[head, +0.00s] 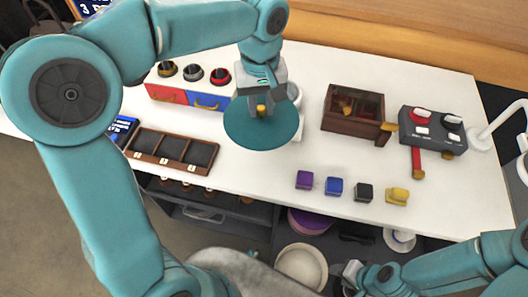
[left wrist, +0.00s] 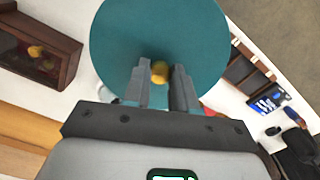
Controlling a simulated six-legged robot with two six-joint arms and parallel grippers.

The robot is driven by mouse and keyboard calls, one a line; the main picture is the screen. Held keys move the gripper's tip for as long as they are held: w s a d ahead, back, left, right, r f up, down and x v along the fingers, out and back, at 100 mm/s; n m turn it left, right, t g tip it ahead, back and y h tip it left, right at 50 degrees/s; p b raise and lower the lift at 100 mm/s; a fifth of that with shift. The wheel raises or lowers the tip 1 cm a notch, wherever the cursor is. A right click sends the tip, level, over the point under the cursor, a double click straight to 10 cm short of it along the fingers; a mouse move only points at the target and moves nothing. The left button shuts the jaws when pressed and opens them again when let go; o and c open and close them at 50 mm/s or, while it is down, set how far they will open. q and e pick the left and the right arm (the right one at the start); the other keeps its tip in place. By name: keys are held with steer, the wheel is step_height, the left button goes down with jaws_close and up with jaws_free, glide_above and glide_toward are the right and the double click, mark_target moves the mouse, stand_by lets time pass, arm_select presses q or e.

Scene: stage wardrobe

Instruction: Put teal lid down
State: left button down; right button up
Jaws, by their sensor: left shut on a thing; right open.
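The teal lid (head: 258,136) is a round disc with a small yellow knob (head: 261,110). My left gripper (head: 262,103) is shut on that knob and holds the lid over the white table (head: 250,170). In the left wrist view the lid (left wrist: 150,35) spreads out beyond the fingers, with the knob (left wrist: 160,71) between their tips. A pale round thing (head: 293,93) and a white piece show partly from behind the lid; most of them is hidden. My right gripper (head: 350,272) is open and low, in front of the table.
Drawers (head: 208,100) with dark-topped knobs stand left of the lid, above a brown compartment tray (head: 172,149). A brown box (head: 352,108) and a dark switch box (head: 432,130) stand right. Several small coloured blocks line the front edge. Bare table lies between.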

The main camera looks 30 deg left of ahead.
arm_select(q)
steer(key=f+b, duration=0.1)
steer(key=f, duration=1.6)
steer(key=shift+s+f+b, duration=0.2)
steer(key=shift+f+b, duration=0.1)
steer(key=shift+b, duration=0.1)
steer(key=shift+w+f, duration=0.15)
steer(key=shift+f, duration=0.2)
steer(key=shift+f, duration=0.1)
steer(key=c, duration=0.9)
jaws_free()
